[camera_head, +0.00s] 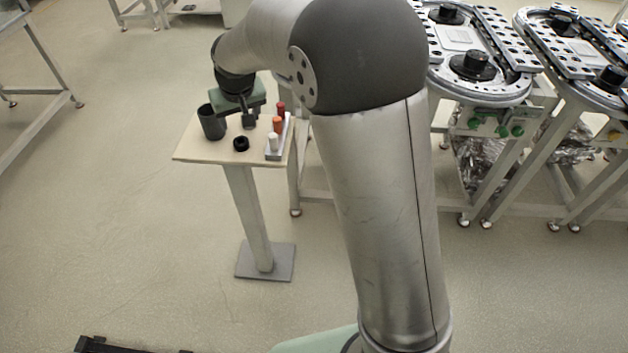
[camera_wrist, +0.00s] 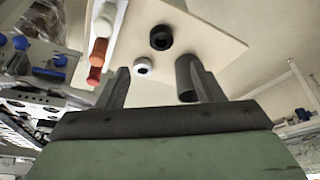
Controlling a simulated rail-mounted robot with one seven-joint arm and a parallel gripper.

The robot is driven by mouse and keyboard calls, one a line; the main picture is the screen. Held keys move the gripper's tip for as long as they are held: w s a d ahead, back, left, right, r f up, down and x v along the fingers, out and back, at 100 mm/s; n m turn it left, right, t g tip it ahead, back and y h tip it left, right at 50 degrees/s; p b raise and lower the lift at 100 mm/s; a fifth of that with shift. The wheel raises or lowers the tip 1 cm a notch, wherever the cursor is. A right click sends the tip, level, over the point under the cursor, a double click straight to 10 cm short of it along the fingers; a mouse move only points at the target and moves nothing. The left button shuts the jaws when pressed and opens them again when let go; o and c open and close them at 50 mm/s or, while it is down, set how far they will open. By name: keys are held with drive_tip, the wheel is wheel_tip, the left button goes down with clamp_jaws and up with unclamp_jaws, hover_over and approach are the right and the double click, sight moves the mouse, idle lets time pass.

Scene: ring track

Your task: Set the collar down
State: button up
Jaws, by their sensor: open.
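A black ring-shaped collar (camera_head: 240,143) lies flat on the small pale table, toward its front edge. It also shows in the wrist view (camera_wrist: 161,37), beyond my fingertips and apart from them. A white ring with a dark hole (camera_wrist: 143,66) lies on the same table, between my fingers in the wrist view; my gripper seems to hide it in the head view. I cannot tell for sure which ring the task means. My gripper (camera_head: 248,122) is over the table, pointing down, open. Its two spread fingers (camera_wrist: 158,66) show nothing gripped between them.
A dark cup (camera_head: 211,122) stands at the left of the table (camera_head: 188,152), close to one finger in the wrist view (camera_wrist: 185,78). A rack with white, orange and red pegs (camera_head: 277,127) stands at the right. Track machines (camera_head: 475,65) stand behind on the right.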

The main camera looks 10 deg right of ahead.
drive_tip(key=s+d+g, duration=0.1)
drive_tip(key=s+d, duration=0.4)
drive_tip(key=s, duration=0.6)
drive_tip(key=s+d+f+m+g, duration=0.1)
drive_tip(key=s+d, duration=0.4)
drive_tip(key=s, duration=0.6)
drive_tip(key=s+d+m+g, duration=0.1)
drive_tip(key=s+d, duration=0.5)
drive_tip(key=s, duration=0.5)
drive_tip(key=shift+s+f+g+h, duration=0.15)
drive_tip(key=shift+f+g+h, duration=0.2)
drive_tip(key=shift+g+h, duration=0.05)
